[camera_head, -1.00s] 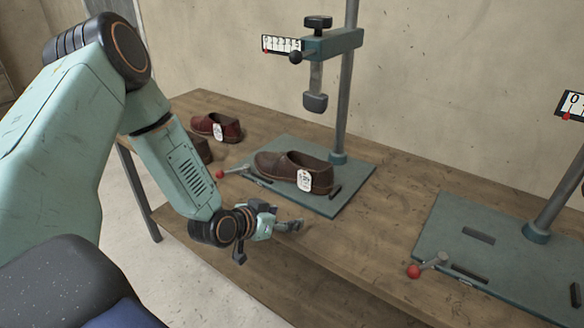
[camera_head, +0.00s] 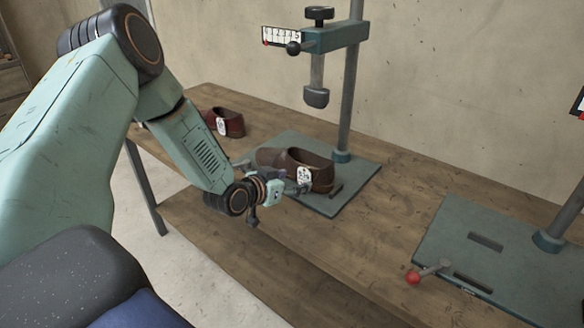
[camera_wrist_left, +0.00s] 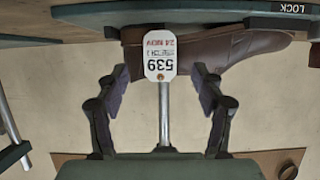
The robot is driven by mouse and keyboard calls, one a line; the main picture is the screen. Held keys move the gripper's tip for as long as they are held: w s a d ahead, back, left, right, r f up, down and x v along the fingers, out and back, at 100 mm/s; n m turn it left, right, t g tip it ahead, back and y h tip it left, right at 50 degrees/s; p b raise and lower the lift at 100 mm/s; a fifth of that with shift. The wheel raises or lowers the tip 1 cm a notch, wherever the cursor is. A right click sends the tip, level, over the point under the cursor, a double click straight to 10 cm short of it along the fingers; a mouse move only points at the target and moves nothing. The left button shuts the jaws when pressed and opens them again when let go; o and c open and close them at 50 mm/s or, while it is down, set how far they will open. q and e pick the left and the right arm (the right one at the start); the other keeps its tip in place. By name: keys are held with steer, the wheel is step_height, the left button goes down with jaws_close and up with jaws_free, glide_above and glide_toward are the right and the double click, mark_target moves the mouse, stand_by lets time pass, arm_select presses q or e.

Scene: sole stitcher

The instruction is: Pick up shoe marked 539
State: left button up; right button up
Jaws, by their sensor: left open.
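A brown leather shoe (camera_head: 320,172) stands on the green base plate of the middle machine, with a white tag hanging on its near side. In the left wrist view the shoe (camera_wrist_left: 225,46) lies across the top, and its tag (camera_wrist_left: 161,55) reads 539, upside down. My left gripper (camera_head: 297,187) is in front of the shoe. In its own view the two dark fingers of the left gripper (camera_wrist_left: 160,78) are spread either side of the tag, with nothing held between them. The near lower part of the shoe is partly hidden by my gripper in the head view. My right gripper is not seen.
A reddish shoe (camera_head: 228,123) with a tag stands farther left on the wooden table (camera_head: 400,215). The machine's post (camera_head: 349,100) and press head (camera_head: 316,97) rise behind and above the shoe. A second base plate (camera_head: 480,240) with a red-knobbed lever (camera_head: 413,278) is at right.

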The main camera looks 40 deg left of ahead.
mark_target(304, 177)
arm_select(q)
steer(key=b+x, duration=0.1)
steer(key=x, duration=0.2)
steer(key=shift+w+f, duration=0.25)
steer(key=shift+w, duration=0.1)
steer(key=shift+r, duration=0.15)
steer(key=shift+c, duration=1.2)
steer(key=c, duration=0.4)
jaws_close()
